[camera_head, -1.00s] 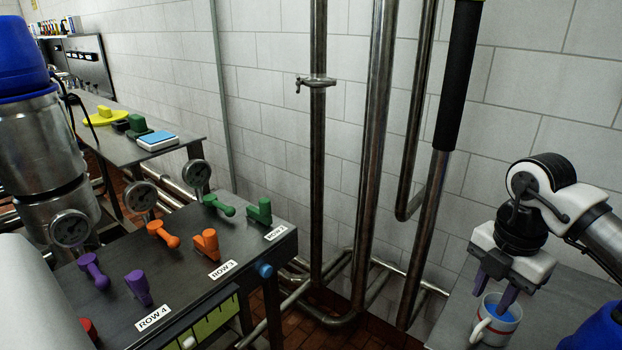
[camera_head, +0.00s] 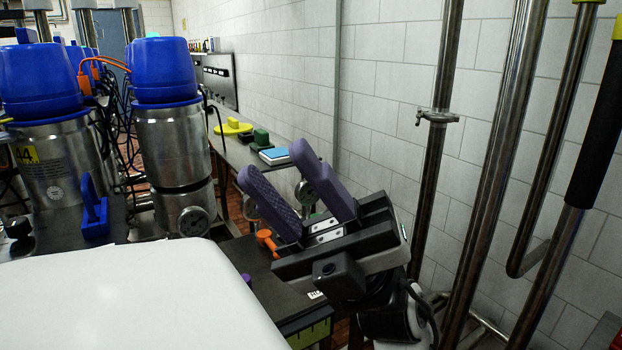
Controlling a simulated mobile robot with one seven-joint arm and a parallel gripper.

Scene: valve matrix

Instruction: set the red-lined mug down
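The red-lined mug is not in view now. My gripper (camera_head: 271,160) is raised in the middle of the view, close to the camera. Its two purple fingers point up and to the left, stand apart and have nothing between them. The gripper hides much of the dark valve table (camera_head: 258,283) behind it. The side table where the mug was seen earlier is almost wholly out of view to the right.
Steel tanks with blue tops (camera_head: 167,72) stand at left, with a blue valve handle (camera_head: 94,210) nearby. An orange handle (camera_head: 267,241) shows beside my gripper. Vertical steel pipes (camera_head: 440,140) run along the white wall at right. A back bench holds a blue-topped box (camera_head: 274,155).

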